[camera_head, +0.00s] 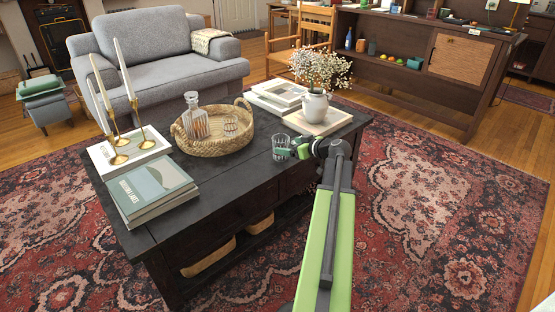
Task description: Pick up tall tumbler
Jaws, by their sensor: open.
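A clear glass tumbler (280,149) stands upright on the dark coffee table (230,186), near its front right part. My gripper (297,148) is just right of the tumbler, at the end of my green and grey arm, which reaches in from the bottom. The jaws are open and small in the picture. They look very close to the glass; I cannot tell whether they touch it. Part of the gripper is hidden behind its own wrist.
A wicker tray (213,146) with a decanter (196,118) and glasses lies left of the tumbler. A white vase (315,107) with flowers stands behind the gripper. Books (150,187) and brass candlesticks (119,156) are at the left. Patterned rug lies clear at right.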

